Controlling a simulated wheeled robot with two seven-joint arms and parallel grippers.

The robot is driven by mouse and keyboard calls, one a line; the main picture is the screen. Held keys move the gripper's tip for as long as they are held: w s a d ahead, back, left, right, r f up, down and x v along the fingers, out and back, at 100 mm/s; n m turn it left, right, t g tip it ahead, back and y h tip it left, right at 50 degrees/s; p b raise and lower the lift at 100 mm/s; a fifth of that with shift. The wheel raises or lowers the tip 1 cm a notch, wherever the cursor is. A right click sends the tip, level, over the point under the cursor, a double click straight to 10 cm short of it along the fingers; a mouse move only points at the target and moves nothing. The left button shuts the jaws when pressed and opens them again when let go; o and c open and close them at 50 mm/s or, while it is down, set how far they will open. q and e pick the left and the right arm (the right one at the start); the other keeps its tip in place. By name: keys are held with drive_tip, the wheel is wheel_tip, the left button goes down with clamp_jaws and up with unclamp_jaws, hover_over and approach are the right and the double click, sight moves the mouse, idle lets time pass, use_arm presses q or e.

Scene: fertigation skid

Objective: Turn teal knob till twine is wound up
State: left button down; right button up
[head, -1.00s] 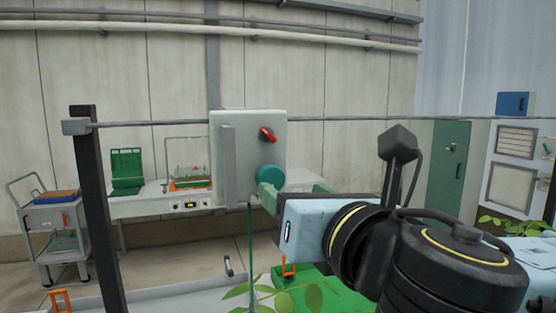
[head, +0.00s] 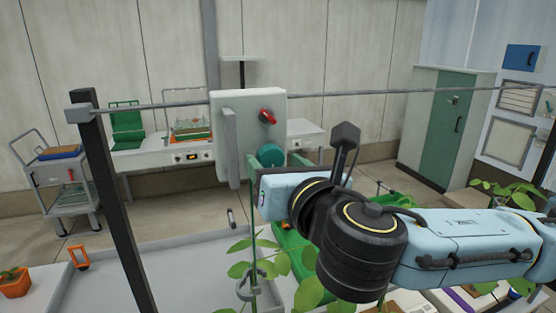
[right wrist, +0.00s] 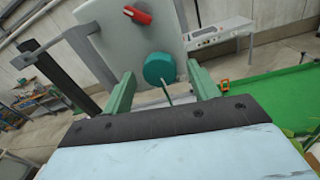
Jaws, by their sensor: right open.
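The teal knob (head: 271,154) is on the front of a pale grey box (head: 248,106), below a red switch (head: 267,116). My right gripper (head: 275,162) is at the knob, its green fingers open. In the right wrist view the teal knob (right wrist: 160,69) shows between the two open fingertips, with gaps on both sides. No contact is visible. Green twine (head: 252,212) hangs below the box toward a leafy plant (head: 262,262). In the right wrist view a thin strand (right wrist: 168,93) shows below the knob. My left gripper is not in view.
A horizontal rail (head: 380,95) runs behind the box from a dark post (head: 115,200). A grey trough (head: 180,265) lies below. A bench (head: 150,158), a cart (head: 62,205) and a green-doored cabinet (head: 440,125) stand farther back.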

drive_tip(key=c, duration=1)
